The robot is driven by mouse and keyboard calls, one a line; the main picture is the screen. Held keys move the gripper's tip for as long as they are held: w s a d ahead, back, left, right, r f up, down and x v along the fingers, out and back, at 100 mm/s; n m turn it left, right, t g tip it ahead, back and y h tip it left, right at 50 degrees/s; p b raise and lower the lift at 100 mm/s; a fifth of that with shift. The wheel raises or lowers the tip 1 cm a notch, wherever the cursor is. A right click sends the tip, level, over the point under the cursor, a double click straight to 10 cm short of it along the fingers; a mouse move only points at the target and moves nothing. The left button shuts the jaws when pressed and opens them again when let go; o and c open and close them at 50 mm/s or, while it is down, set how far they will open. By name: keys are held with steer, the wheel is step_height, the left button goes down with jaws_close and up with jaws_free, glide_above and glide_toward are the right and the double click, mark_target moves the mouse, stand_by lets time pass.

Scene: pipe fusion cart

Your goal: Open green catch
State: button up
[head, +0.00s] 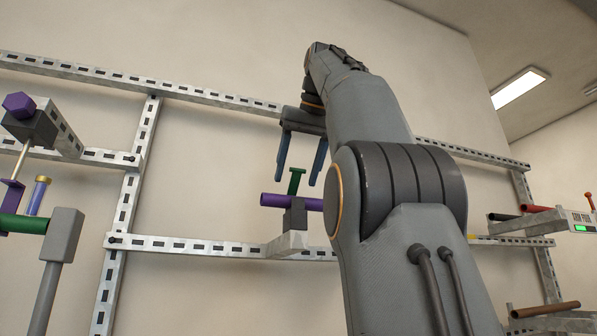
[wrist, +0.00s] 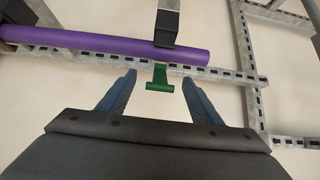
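The green catch (head: 295,182) is a small T-shaped handle that stands up by the purple pipe (head: 276,200), above a dark block (head: 295,216). In the wrist view the green catch (wrist: 159,80) shows just beyond and between my fingertips. The purple pipe (wrist: 90,45) and the dark block (wrist: 166,28) lie past it. My gripper (head: 299,180) hangs fingers-down from above, with one blue finger on each side of the catch. I see no contact with the catch.
A perforated metal rail frame (head: 190,246) runs along the wall. At the left are a purple knob (head: 19,105), a green bar (head: 22,223) and a grey post (head: 58,250). At the right a shelf (head: 525,224) carries a red pipe (head: 536,209) and a lit display (head: 581,222).

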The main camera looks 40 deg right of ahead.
steer(key=shift+s+r, duration=0.1)
steer(key=shift+r, duration=0.05)
steer(key=s+a+b, duration=0.3)
steer(key=s, duration=0.9)
steer(key=shift+a+r, duration=0.3)
steer(key=shift+s, duration=0.1)
